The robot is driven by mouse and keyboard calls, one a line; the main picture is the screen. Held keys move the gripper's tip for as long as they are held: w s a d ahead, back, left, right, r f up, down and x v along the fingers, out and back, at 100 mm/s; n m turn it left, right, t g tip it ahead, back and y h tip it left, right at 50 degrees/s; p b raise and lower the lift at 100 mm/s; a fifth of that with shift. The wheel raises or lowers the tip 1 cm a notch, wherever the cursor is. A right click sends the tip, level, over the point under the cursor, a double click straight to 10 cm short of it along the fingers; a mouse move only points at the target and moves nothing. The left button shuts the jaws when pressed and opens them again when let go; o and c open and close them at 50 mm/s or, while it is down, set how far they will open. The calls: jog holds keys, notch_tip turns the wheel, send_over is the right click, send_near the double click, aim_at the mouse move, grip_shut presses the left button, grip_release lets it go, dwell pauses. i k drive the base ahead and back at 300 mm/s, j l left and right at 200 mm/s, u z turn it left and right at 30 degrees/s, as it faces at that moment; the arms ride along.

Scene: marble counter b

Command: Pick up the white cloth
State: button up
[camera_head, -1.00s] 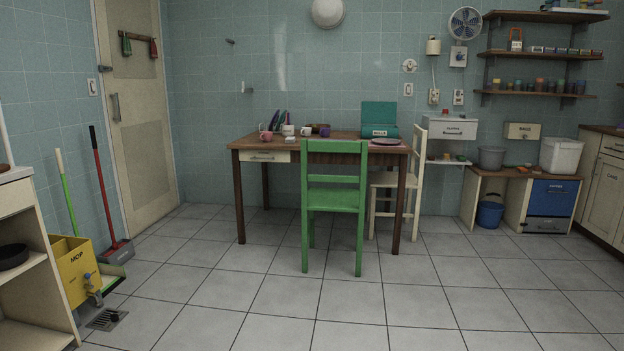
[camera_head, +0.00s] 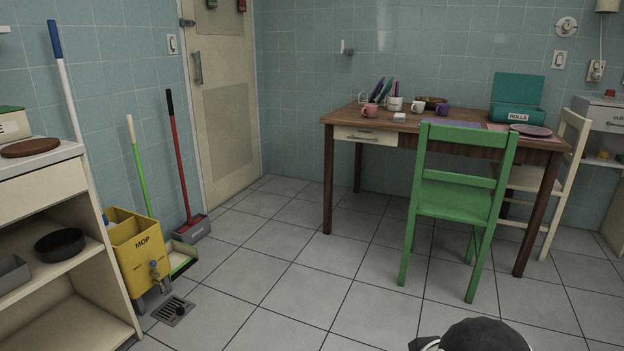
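I cannot make out a white cloth for certain. A small white item (camera_head: 399,117) lies near the front left of the wooden table (camera_head: 345,117), beside a pink mug (camera_head: 370,110). It is too small to tell whether it is folded cloth. My gripper is not in view. A dark rounded shape shows at the bottom edge, right of the middle, and I take it to be part of my arm.
A green chair (camera_head: 455,198) stands before the table, and a cream chair (camera_head: 560,185) is at its right. A yellow mop bucket (camera_head: 140,250) and brooms stand left, beside a cream shelf unit (camera_head: 75,305). The tiled floor between bucket and table is clear.

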aim_at(399, 117)
jog(key=i, duration=2.45)
jog(key=z, duration=0.05)
